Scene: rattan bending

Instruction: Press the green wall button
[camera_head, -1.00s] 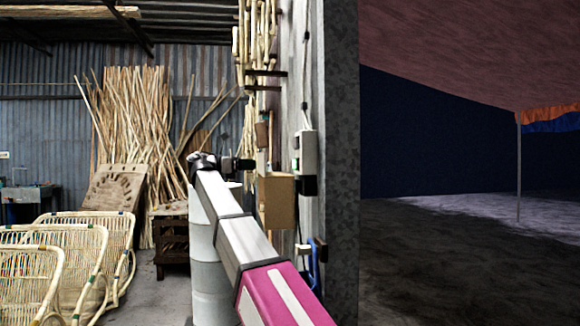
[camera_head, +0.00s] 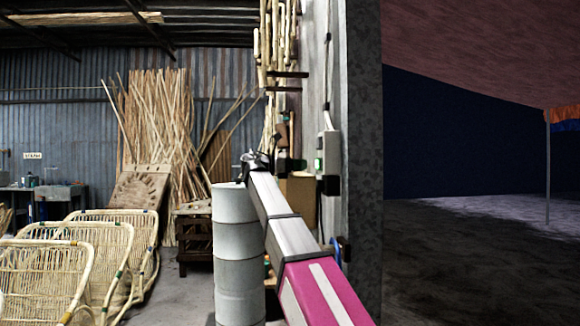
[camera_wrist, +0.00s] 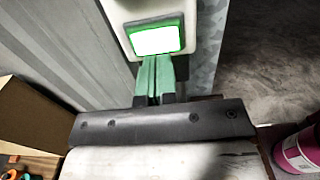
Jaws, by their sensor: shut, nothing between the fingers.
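The green wall button (camera_wrist: 156,40) shows large in the wrist view, with a bright white face and a green rim. It sits on a pale wall box (camera_wrist: 122,12), which also shows in the head view (camera_head: 329,150) on the wall's left side. My gripper (camera_wrist: 157,62) is shut and empty. Its green fingertips are right at the button's lower edge in the wrist view; I cannot tell whether they touch it. In the head view my arm reaches away toward the wall, and the fingers are not clear there.
In the head view a white drum (camera_head: 237,255) stands left of my arm. Rattan chairs (camera_head: 75,260) fill the lower left. A wall edge (camera_head: 362,160) stands right of my arm.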

